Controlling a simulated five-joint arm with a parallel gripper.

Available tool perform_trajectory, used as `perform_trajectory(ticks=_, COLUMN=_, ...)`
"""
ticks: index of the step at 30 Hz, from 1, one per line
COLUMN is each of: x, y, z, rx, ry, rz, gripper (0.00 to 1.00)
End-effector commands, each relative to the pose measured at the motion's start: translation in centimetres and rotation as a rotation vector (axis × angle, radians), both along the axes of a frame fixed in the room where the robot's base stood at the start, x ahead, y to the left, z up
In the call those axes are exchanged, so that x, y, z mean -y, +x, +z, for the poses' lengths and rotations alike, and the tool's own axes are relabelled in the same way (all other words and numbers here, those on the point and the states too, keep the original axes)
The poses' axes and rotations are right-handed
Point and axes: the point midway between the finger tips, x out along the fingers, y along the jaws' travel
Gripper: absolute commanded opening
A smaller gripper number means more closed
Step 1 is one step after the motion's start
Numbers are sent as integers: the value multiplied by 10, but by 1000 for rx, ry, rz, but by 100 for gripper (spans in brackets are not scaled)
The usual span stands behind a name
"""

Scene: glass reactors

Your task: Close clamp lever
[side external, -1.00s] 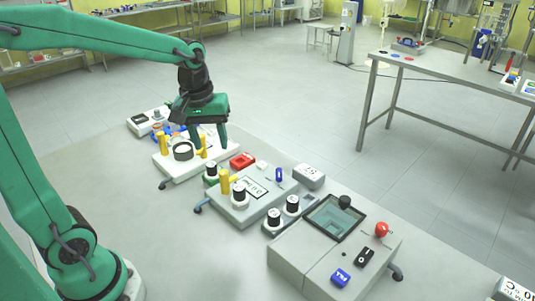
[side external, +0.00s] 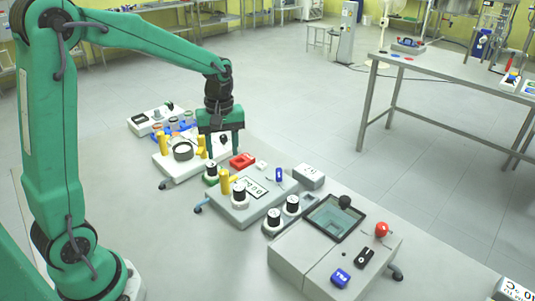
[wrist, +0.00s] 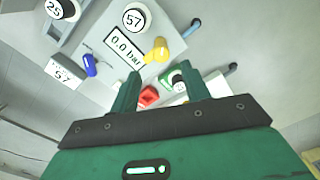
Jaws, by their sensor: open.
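My gripper (side external: 222,150) points down with its fingers apart and nothing between them in the side view. It hangs near the white base unit (side external: 166,171) and a red block (side external: 242,160). In the wrist view my gripper (wrist: 161,92) is open, and the red block (wrist: 148,96) shows between and beyond the fingertips. I cannot tell for sure which part is the clamp lever. The white unit carries a dark ring (side external: 183,151) and yellow posts; my gripper partly hides its right end. A small blue lever (side external: 279,174) stands upright on the gauge unit.
A large grey box (side external: 310,262) with a window and red ball knob (side external: 381,229) stands right.

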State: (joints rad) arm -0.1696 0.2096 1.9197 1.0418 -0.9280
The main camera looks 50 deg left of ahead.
Motion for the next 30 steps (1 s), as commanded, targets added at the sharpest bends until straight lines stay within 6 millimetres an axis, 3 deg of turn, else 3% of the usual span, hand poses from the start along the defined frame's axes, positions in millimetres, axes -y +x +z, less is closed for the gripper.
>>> perform_trajectory(ticks=15, x=-1, y=-3, z=-58, rx=-3, ry=-1, rz=-1, gripper=47)
perform_trajectory(ticks=29, x=-1, y=-3, z=-69, rx=0, ry=0, rz=-1, gripper=47)
perform_trajectory(ticks=30, x=-1, y=-3, z=-69, rx=0, ry=0, rz=-1, gripper=43)
